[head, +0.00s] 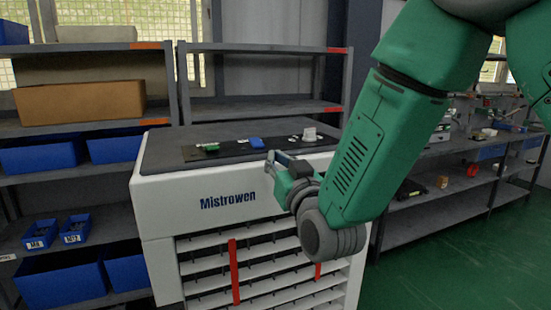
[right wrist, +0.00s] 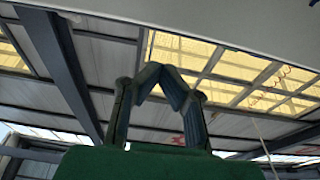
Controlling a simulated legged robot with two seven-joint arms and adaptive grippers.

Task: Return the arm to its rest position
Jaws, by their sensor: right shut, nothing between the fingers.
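My green right arm comes in from the upper right in the head view and bends at a grey joint in front of the white cabinet (head: 165,215). My right gripper (head: 271,157) is near the cabinet's front top edge, close to the blue block (head: 256,142); I cannot tell whether they touch. In the right wrist view, the fingertips of the right gripper (right wrist: 168,78) meet with nothing between them. A green block (head: 208,148) and a pale grey knob-like piece (head: 309,134) also stand on the dark panel on top. My left gripper is not in view.
Shelves with blue bins (head: 40,157) and a cardboard box (head: 80,102) stand at the left. A grey shelf rack (head: 440,205) stands at the right behind my arm. Green floor (head: 460,265) is clear at the lower right. The wrist view shows roof beams.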

